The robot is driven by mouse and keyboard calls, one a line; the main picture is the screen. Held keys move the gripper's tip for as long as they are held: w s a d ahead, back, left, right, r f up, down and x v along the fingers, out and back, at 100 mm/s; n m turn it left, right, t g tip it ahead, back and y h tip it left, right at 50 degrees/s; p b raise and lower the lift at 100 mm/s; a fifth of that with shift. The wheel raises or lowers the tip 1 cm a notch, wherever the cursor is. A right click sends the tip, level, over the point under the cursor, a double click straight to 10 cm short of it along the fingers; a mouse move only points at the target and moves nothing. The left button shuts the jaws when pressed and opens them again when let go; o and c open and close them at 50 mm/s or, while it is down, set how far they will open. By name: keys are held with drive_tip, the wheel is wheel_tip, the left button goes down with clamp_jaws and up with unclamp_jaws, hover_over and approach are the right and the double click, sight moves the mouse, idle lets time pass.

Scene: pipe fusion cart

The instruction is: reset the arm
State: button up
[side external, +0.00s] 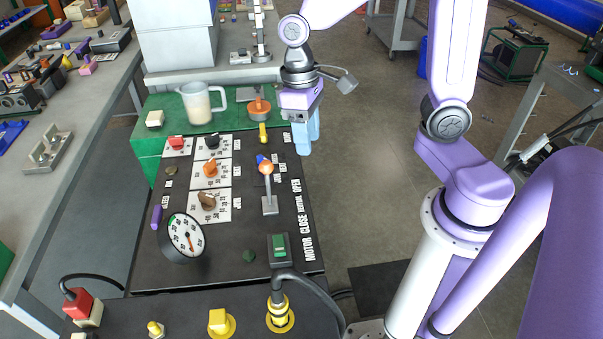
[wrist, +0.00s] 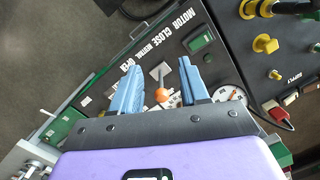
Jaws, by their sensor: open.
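My gripper (side external: 304,140) is purple with light blue fingers and hangs pointing down over the right edge of the black control panel (side external: 235,262), level with its far part. In the wrist view, my gripper (wrist: 160,88) has its two blue fingers apart with nothing held between them. An orange-knobbed lever (side external: 267,170) stands on the panel, left of and nearer than the fingers. The orange knob (wrist: 162,95) shows between the fingers in the wrist view, but lies beyond them on the panel.
A pitcher (side external: 200,103) and an orange-topped part (side external: 259,108) stand on the green surface behind the panel. A dial gauge (side external: 183,237), knobs and a green switch (side external: 279,246) rise from the panel. A cable (side external: 312,287) arches at its front right. Open floor lies right of it.

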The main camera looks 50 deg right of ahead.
drive_tip(key=s+d+n+t, duration=0.1)
drive_tip(key=s+n, duration=0.8)
drive_tip(key=s, duration=0.6)
drive_tip(key=shift+s+d+r+t, duration=0.2)
drive_tip(key=shift+r+t, duration=0.1)
drive_tip(key=shift+t, duration=0.1)
idle(0.8)
